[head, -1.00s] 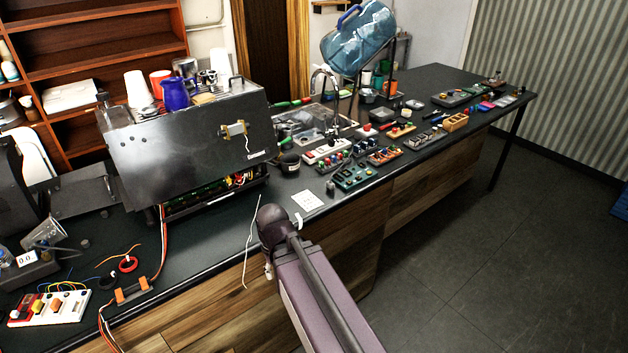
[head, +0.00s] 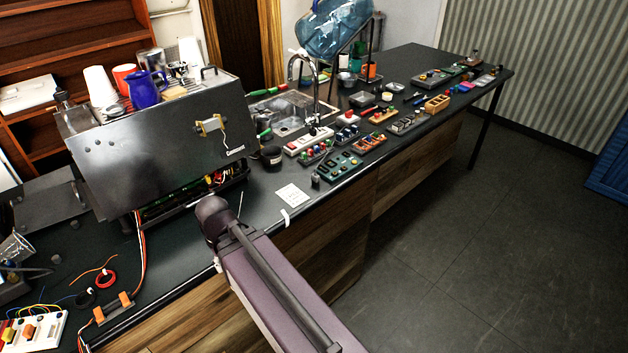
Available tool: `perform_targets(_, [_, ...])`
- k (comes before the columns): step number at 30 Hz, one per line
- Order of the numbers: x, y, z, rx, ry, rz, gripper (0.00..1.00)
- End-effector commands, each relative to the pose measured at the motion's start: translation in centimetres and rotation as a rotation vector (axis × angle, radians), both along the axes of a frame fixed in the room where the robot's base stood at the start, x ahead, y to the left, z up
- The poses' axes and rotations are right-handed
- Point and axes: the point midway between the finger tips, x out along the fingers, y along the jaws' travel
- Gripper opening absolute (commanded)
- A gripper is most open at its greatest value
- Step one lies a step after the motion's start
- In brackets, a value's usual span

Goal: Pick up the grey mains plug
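I cannot pick out the grey mains plug for certain. A small grey upright piece (head: 315,180) stands on the dark counter near its front edge, beside a white paper note (head: 292,195); it is too small to tell what it is. A thin pale cable (head: 240,204) shows just right of my arm's dark rounded joint, mostly hidden behind my arm. My arm reaches up from the bottom of the head view to the counter's front edge. My gripper's fingers are not visible.
A steel brewer (head: 165,150) with cups and a blue jug (head: 145,90) on top stands at the left. A white power strip (head: 305,141) and several small control boards crowd the counter (head: 265,205) toward the right. The grey floor (head: 440,260) at the right is open.

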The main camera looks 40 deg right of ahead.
Motion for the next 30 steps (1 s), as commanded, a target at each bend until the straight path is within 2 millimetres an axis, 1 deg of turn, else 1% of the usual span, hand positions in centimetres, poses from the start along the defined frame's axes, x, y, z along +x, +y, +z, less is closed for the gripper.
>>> perform_targets(2, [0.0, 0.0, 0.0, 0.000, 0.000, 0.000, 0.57])
perform_targets(3, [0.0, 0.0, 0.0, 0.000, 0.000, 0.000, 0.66])
perform_targets(4, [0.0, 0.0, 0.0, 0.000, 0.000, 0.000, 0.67])
perform_targets(8, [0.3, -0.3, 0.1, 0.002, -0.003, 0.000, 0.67])
perform_targets(11, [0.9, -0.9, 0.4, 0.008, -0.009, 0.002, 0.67])
perform_targets(16, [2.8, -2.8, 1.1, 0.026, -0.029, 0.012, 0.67])
perform_targets(20, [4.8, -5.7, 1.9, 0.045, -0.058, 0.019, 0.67])
perform_targets(23, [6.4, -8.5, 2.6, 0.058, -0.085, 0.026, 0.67])
perform_targets(29, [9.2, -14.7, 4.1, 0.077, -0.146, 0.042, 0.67])
perform_targets(30, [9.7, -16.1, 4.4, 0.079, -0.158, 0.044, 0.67])
